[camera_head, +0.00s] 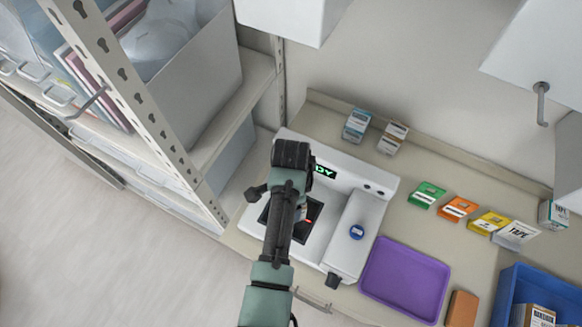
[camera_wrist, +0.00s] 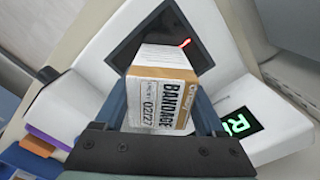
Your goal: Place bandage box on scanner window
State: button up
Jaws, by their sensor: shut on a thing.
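The bandage box (camera_wrist: 163,92), white and tan with "BANDAGE 02/27" on its label, is between the fingers of my gripper (camera_wrist: 162,108), which is shut on it. The scanner (camera_head: 345,210) is a white unit on the counter. Its dark scanner window (camera_wrist: 145,25) lies just beyond the box in the wrist view, with a red light line showing on it. In the head view the window (camera_head: 309,228) is partly hidden by my arm, which also hides most of the box. Whether the box touches the window, I cannot tell.
A green-lit display (camera_head: 325,171) is on the scanner. Two small boxes (camera_head: 357,125) stand behind it. A purple tray (camera_head: 405,279), coloured boxes (camera_head: 458,208) and a blue bin (camera_head: 507,285) are to the right. A shelf rack (camera_head: 150,110) stands close on the left.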

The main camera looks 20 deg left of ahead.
jog(key=shift+f, duration=0.1)
jog(key=o, duration=1.4)
notch_tip(320, 180, up, 12)
jog(key=shift+r, duration=0.2)
